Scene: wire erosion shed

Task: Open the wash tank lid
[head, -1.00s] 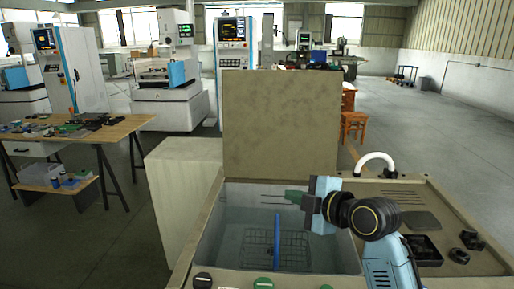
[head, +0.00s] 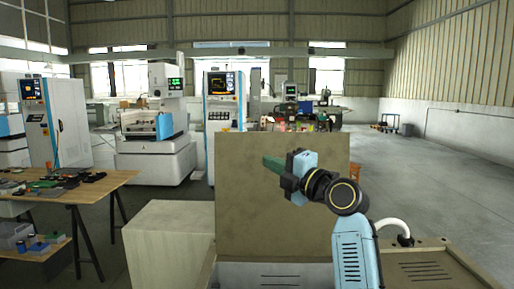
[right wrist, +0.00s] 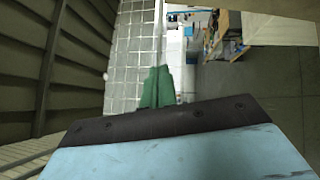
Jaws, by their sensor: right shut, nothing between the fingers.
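The wash tank lid (head: 255,225) is a flat olive-beige panel. It stands upright at the back of the wash tank (head: 272,276), which shows only at the bottom of the head view. My right gripper (head: 270,164) is in front of the lid's upper part in the head view, its green fingers pointing left. Its fingers are shut and empty; they also show in the right wrist view (right wrist: 158,88). I cannot tell whether they touch the lid. My left gripper is out of view.
A pale cabinet (head: 168,245) stands left of the tank. A curved white hose (head: 392,225) rises from the tank's top at right. A wooden workbench (head: 75,190) with small parts is at far left. Machines stand behind; open floor lies at right.

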